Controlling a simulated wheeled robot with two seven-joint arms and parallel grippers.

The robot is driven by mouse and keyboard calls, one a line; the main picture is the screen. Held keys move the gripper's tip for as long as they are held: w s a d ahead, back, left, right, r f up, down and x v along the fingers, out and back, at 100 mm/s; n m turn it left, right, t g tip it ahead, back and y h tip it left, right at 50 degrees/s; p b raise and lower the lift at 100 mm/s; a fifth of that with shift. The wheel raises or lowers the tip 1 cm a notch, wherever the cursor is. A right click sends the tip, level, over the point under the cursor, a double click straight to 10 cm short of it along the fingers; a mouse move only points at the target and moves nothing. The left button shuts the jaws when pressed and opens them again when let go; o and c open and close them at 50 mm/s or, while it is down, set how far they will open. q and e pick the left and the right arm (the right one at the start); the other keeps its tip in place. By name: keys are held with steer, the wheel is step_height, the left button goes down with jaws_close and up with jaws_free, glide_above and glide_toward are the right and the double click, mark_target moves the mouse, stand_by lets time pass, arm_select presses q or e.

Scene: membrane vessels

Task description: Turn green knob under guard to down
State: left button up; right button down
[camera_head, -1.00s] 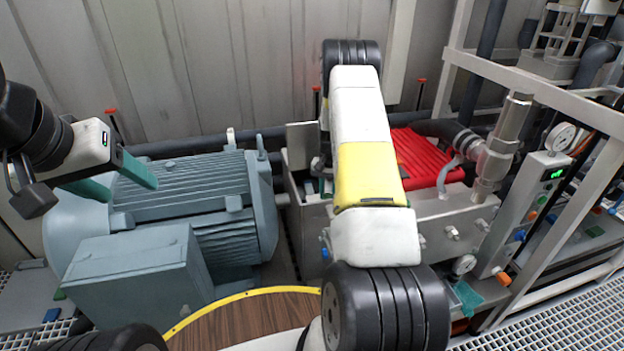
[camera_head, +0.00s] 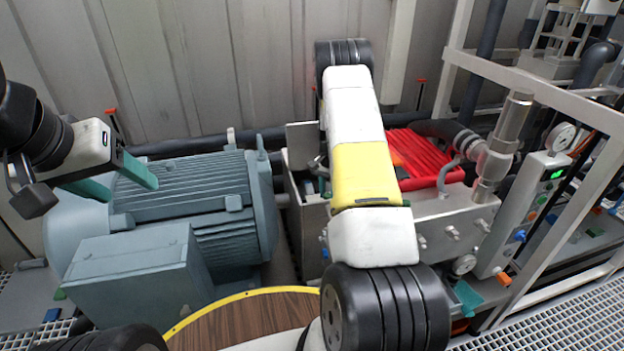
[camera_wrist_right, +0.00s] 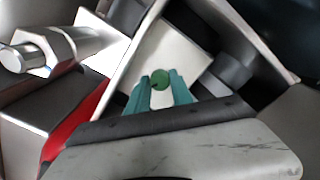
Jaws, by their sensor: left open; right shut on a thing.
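The green knob (camera_wrist_right: 160,78) shows in the right wrist view, in front of a white plate (camera_wrist_right: 172,58) between pale frame edges. My right gripper (camera_wrist_right: 160,86) is shut on it, with a teal finger on each side. The way the knob points is too small to tell. My left gripper (camera_head: 122,180) is open and empty at the left, above the motor.
A grey-blue motor (camera_head: 195,190) stands at the left. A red ribbed cover (camera_head: 425,160) lies behind my right arm. A slanted control panel (camera_head: 520,215) with gauge and coloured buttons stands at the right, beside a pale metal frame (camera_head: 520,75). A silver fitting (camera_wrist_right: 50,50) is close to the right gripper.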

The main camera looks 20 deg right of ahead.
steer(key=c, duration=1.1)
jaws_free()
step_height(320, 180, up, 8)
steer(key=shift+f, duration=0.1)
